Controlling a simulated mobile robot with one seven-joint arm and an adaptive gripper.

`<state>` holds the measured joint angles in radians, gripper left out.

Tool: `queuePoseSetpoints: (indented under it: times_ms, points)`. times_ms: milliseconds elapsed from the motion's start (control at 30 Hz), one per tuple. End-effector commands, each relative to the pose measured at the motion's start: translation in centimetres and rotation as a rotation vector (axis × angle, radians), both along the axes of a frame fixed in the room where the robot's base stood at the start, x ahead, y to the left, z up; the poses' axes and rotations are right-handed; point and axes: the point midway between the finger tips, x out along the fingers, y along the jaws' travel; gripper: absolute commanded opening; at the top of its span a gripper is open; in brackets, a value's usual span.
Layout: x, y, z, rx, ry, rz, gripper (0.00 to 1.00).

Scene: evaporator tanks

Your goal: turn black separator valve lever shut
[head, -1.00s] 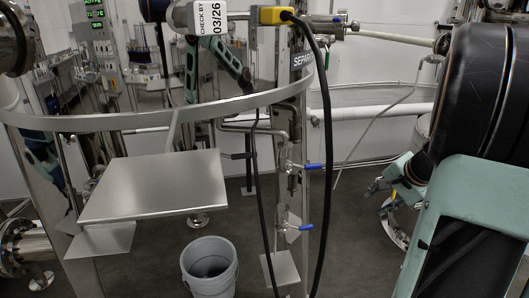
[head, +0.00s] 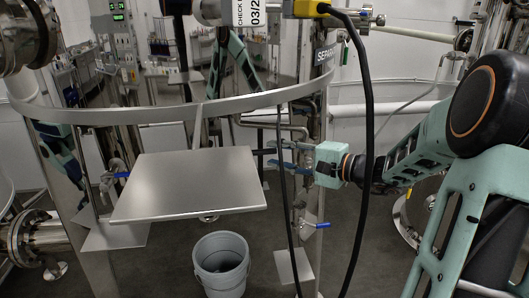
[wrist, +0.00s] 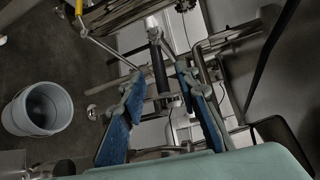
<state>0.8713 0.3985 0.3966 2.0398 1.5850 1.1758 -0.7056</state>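I cannot tell whether a finger touches the lever. My gripper hides part of the valve behind it.
A flat steel platform (head: 190,182) lies left of the lever. A grey bucket (head: 222,262) stands on the floor below. A thick black cable (head: 367,110) hangs in front of my forearm. A blue-handled valve (head: 318,225) sits lower on the pipe.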

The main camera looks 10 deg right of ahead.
Motion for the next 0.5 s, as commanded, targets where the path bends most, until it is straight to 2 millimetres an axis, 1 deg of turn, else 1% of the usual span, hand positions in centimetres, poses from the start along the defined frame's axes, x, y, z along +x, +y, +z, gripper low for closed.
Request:
queuePoseSetpoints:
  times_ms: [33,200,333,500]
  points:
    - [0.6,0.8,-0.2,0.002,0.001,0.004,0.29]
    - [2.3,2.4,-0.5,0.001,0.001,0.003,0.29]
    - [2.9,3.0,-0.6,0.000,0.001,0.001,0.29]
    - [3.1,3.2,-0.6,0.000,0.001,0.000,0.29]
